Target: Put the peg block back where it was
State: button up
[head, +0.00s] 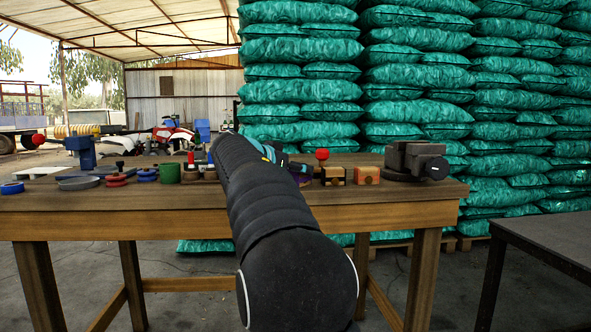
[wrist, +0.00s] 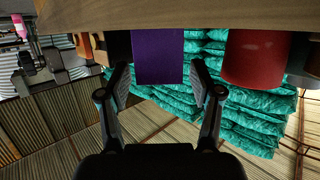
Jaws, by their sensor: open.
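Two wooden blocks stand on the bench right of my arm in the head view: one with dark fittings (head: 333,176) below a red ball knob, and a plainer one with a round dark spot (head: 366,175). I cannot tell for sure which is the peg block. My gripper (wrist: 160,82) is open and empty in the wrist view, which is upside down. A purple piece (wrist: 157,57) shows between its fingers, seemingly beyond the tips. The purple piece also shows in the head view (head: 301,181), partly hidden by my arm.
The wooden bench (head: 130,203) holds a dark vise (head: 413,160) at right, and a green cup (head: 169,173), discs and a blue tool (head: 83,152) at left. A red cylinder (wrist: 256,58) is near my gripper. Teal sacks (head: 300,87) stand behind. A dark table (head: 550,235) is right.

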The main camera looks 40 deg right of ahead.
jog(key=v, duration=1.2)
jog(key=shift+b, duration=0.4)
jog(key=shift+r, duration=0.1)
jog(key=s+a+f+n+y, duration=0.4)
jog(key=s+a+f, duration=0.4)
jog(key=f, duration=0.3)
jog(key=s+a+f+n+t+y, duration=0.1)
jog(key=s+a+f+n+y, duration=0.4)
jog(key=s+a+f, duration=0.3)
jog(key=s+a+f+n+t+y, duration=0.1)
jog(key=s+a+f+n+y, duration=0.4)
jog(key=s+a+f, duration=0.4)
jog(key=s+f+n, duration=0.1)
jog(key=s+f, duration=0.2)
jog(key=f, duration=0.3)
notch_tip(320, 180, up, 3)
jog(key=p, duration=0.2)
jog(key=shift+f+p, duration=0.2)
jog(key=shift+p, duration=0.15)
